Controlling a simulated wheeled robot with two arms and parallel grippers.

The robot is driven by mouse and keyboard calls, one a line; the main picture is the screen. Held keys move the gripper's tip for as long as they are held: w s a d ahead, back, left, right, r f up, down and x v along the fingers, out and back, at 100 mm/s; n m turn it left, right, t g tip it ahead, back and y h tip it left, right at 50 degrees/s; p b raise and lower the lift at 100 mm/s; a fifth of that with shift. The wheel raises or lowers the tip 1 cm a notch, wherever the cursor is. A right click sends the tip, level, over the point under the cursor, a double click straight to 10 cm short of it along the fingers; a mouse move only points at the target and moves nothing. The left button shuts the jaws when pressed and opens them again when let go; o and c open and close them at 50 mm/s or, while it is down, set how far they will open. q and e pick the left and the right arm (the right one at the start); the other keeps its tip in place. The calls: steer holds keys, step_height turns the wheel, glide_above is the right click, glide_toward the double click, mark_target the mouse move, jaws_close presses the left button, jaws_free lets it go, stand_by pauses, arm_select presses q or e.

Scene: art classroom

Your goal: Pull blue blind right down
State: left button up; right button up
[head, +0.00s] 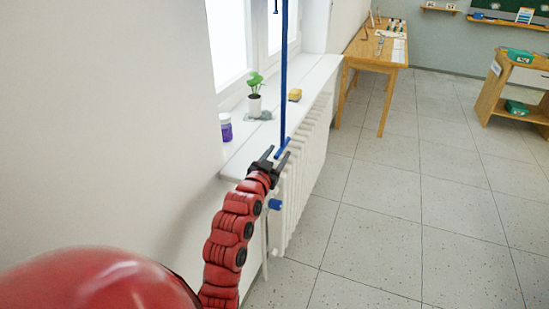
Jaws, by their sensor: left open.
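A thin blue pull cord or rod (284,75) hangs down in front of the window from above the picture. A short blue bar (284,147) is at its lower end, just past the sill edge. The blue blind's cloth is not clearly visible; only a small dark blue piece (276,6) shows at the top. My left gripper (277,153) is open, its dark fingers pointing up at the blue bar. The bar appears to lie at or between the fingertips; I cannot tell if they touch. My right gripper is out of view.
The white sill (310,80) holds a potted plant (254,95), a purple jar (226,128) and a yellow sponge-like block (295,95). A white radiator (308,160) with a blue valve knob (275,204) is below. A wooden table (365,50) stands beyond. The floor at right is clear.

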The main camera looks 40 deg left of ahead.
arm_select(q)
steer(key=p+v, duration=0.7)
steer(key=v, duration=1)
steer(key=shift+s, duration=0.2)
steer(key=shift+a, duration=0.1)
steer(key=shift+c, duration=0.3)
